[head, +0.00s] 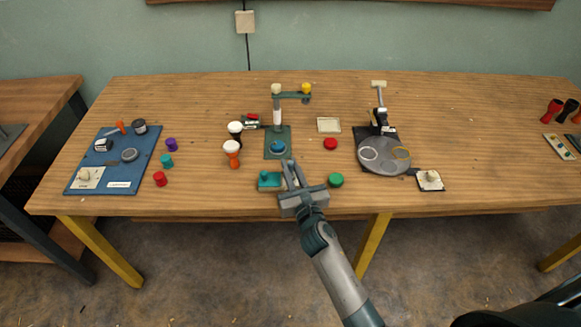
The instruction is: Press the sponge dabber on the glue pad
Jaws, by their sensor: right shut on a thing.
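My right gripper (291,172) reaches in from the lower right, over the front middle of the table. Its fingers are close together, shut on the sponge dabber, which is mostly hidden between them and hard to make out. I cannot tell for certain which of these two is the glue pad. My left gripper is not in view.
A green press stand (277,119) with a blue knob (278,147) stands just behind the gripper. Goblet drums (232,153) stand left of it; red (330,144) and green (336,180) round pieces lie right. A grey round plate (383,156) and a blue mat (112,160) flank the middle.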

